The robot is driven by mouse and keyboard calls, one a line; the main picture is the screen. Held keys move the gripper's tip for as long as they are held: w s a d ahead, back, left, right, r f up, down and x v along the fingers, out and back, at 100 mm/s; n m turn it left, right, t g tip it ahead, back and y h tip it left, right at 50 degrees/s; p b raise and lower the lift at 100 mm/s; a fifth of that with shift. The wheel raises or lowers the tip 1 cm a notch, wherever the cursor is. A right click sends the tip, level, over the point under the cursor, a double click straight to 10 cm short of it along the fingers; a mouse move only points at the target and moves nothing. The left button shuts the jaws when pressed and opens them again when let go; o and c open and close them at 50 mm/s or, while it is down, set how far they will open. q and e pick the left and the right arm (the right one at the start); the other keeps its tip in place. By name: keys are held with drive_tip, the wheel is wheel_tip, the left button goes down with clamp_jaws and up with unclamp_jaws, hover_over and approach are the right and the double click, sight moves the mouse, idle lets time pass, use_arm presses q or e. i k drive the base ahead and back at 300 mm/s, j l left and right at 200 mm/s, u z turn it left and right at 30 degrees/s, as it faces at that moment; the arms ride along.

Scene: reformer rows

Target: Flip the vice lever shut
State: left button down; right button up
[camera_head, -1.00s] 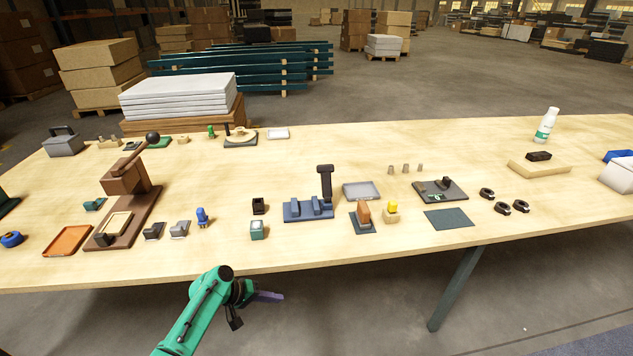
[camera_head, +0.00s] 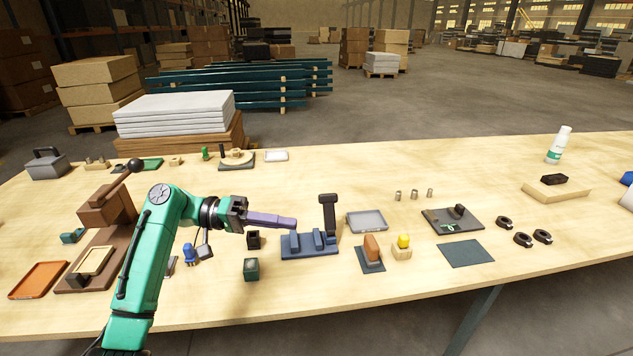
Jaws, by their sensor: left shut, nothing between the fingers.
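The vice (camera_head: 309,246) is a blue block fixture with raised jaws, standing on the table right of the picture's middle-left. Its dark lever (camera_head: 328,212) stands upright at the back right of the base, with a wider bar on top. My left gripper (camera_head: 290,222) comes in from the left with its purple fingers closed together and empty. Its fingertips show just left of the lever and above the vice's left part, with a gap to the lever. How high the fingertips are is hard to tell. My right gripper is not in view.
A grey tray (camera_head: 367,221) lies right of the lever. An orange-brown block (camera_head: 371,247) and a yellow piece (camera_head: 403,241) stand in front of it. The front middle of the table is clear.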

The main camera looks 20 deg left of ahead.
sight(327, 200)
drive_tip(key=i+j, duration=0.85)
drive_tip(key=i, duration=0.15)
